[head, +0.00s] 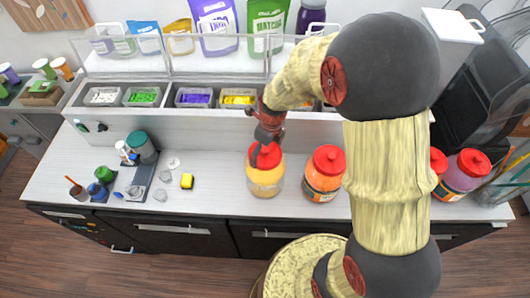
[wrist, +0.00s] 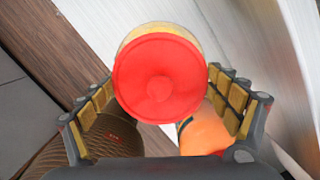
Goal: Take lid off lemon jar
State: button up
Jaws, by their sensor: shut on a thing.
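The lemon jar (head: 264,181), clear with yellow contents, stands upright on the white counter in the head view. Its red lid (head: 266,159) is at the jar's mouth, under my gripper (head: 265,146). In the wrist view the round red lid (wrist: 158,85) fills the space between the two fingers of my gripper (wrist: 160,80). The gripper is shut on the lid from above. A strip of the jar's yellowish rim (wrist: 152,29) shows behind the lid. I cannot tell whether the lid is seated or slightly raised.
An orange jar with a red lid (head: 325,174) stands close to the right. A pink jar (head: 465,171) stands farther right. Topping bins (head: 194,97) and a clear guard are behind.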

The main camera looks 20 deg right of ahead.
jog(key=shift+r, duration=0.3)
notch_tip(320, 180, up, 2)
jog(key=shift+w+r+b, duration=0.1)
jog(key=shift+b, duration=0.3)
jog(key=s+r, duration=0.1)
jog(key=r, duration=0.1)
jog(key=s+d+r, duration=0.1)
jog(key=s+r, duration=0.1)
jog(key=s+d+r, duration=0.1)
jog(key=s+r, duration=0.1)
jog(key=shift+d+r+b, duration=0.15)
jog(key=shift+r+b, duration=0.05)
jog(key=shift+b, duration=0.2)
jog(key=s+d+r+b, duration=0.1)
jog(key=s+d+r, duration=0.2)
jog(key=s, duration=0.5)
jog(key=shift+d+r, duration=0.2)
jog(key=shift+r, duration=0.05)
